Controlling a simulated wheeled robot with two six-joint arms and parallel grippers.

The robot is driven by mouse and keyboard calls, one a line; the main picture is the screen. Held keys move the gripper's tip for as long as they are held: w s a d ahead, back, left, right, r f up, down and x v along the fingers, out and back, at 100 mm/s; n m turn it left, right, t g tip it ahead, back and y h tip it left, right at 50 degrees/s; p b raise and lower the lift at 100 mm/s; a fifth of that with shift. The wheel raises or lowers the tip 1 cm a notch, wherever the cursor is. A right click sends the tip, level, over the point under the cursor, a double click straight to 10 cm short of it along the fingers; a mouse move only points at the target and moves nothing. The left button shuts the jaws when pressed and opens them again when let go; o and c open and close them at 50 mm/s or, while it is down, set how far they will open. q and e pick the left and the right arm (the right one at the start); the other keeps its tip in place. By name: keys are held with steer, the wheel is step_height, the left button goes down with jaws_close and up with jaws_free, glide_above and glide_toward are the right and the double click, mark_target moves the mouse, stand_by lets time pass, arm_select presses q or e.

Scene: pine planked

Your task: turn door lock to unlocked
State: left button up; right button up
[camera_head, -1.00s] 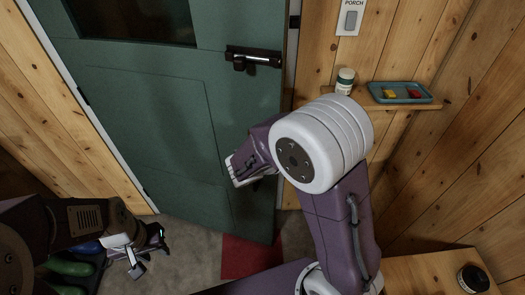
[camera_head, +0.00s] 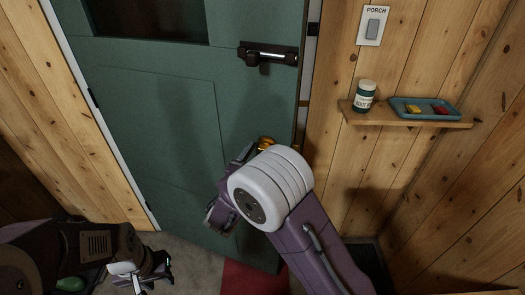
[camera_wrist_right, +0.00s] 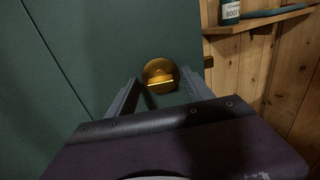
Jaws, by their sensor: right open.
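The door lock is a round brass turn-piece (camera_wrist_right: 160,72) on the green door (camera_head: 160,120). In the head view only part of the brass lock (camera_head: 266,142) shows above my right wrist. My right gripper (camera_wrist_right: 160,84) is open, and in the wrist view its two fingers point at the lock, one on each side of its lower part. I cannot tell whether they touch it. My left gripper (camera_head: 152,275) hangs low at the bottom left, open and empty, away from the door.
A dark slide latch (camera_head: 268,54) is higher on the door. Right of it are a porch light switch (camera_head: 372,25) and a shelf (camera_head: 400,118) with a bottle (camera_head: 365,95) and a blue tray (camera_head: 397,104). A red mat (camera_head: 255,280) lies below the door.

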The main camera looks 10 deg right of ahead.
steer(key=shift+w+d, duration=0.2)
steer(key=shift+w, duration=0.1)
steer(key=shift+a, duration=0.1)
steer(key=shift+c, duration=0.9)
jaws_close()
steer(key=shift+s+d+f+m+b, duration=0.1)
steer(key=shift+m+b, duration=2.9)
steer(key=shift+b, duration=1.65)
steer(key=shift+s+d+f+m+b, duration=0.1)
steer(key=shift+m+b, duration=2.9)
steer(key=shift+b, duration=1.6)
steer(key=shift+d+f+m+b, duration=0.1)
steer(key=shift+m+b, duration=2.9)
steer(key=shift+b, duration=1.65)
